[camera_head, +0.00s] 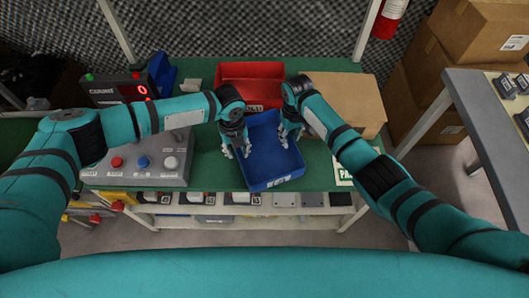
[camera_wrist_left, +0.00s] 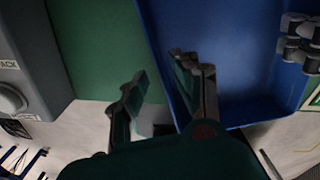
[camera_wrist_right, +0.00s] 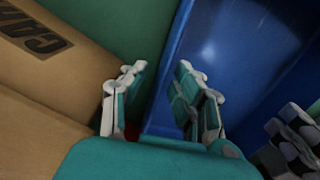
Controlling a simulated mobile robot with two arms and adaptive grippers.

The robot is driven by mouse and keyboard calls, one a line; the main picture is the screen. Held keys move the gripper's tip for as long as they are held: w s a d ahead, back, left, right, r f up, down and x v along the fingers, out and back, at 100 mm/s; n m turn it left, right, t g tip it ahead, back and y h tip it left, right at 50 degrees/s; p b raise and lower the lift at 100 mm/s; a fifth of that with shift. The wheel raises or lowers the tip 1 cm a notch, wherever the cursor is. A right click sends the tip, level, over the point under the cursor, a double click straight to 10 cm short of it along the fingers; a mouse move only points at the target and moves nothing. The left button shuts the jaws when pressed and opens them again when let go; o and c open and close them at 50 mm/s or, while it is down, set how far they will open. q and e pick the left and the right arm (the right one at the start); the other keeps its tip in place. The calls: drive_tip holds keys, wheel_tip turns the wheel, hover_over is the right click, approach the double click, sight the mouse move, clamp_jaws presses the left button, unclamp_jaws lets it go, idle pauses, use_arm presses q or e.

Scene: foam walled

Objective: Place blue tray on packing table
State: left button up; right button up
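The blue tray (camera_head: 272,171) is empty and sits over the front part of the green packing table (camera_head: 207,165), turned slightly, its front close to the table's front edge. I cannot tell whether it rests fully on the top. My left gripper (camera_head: 238,150) is at the tray's left wall, fingers apart; in the left wrist view (camera_wrist_left: 160,95) one finger is outside the wall and one over the inside. My right gripper (camera_head: 290,136) is at the right wall, its fingers apart on either side of the wall in the right wrist view (camera_wrist_right: 160,95).
A red bin (camera_head: 250,75) stands behind the tray. A cardboard box (camera_head: 350,98) is close on the right, by my right gripper. A grey button panel (camera_head: 145,160) is on the left. A lower shelf (camera_head: 200,210) runs below the table edge. A grey table (camera_head: 480,110) stands at far right.

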drive_tip(key=shift+r, duration=0.25)
use_arm(q)
wheel_tip(320, 180, up, 9)
drive_tip(key=shift+f, duration=0.15)
use_arm(e)
wheel_tip(320, 180, up, 12)
drive_tip(key=shift+f, duration=0.25)
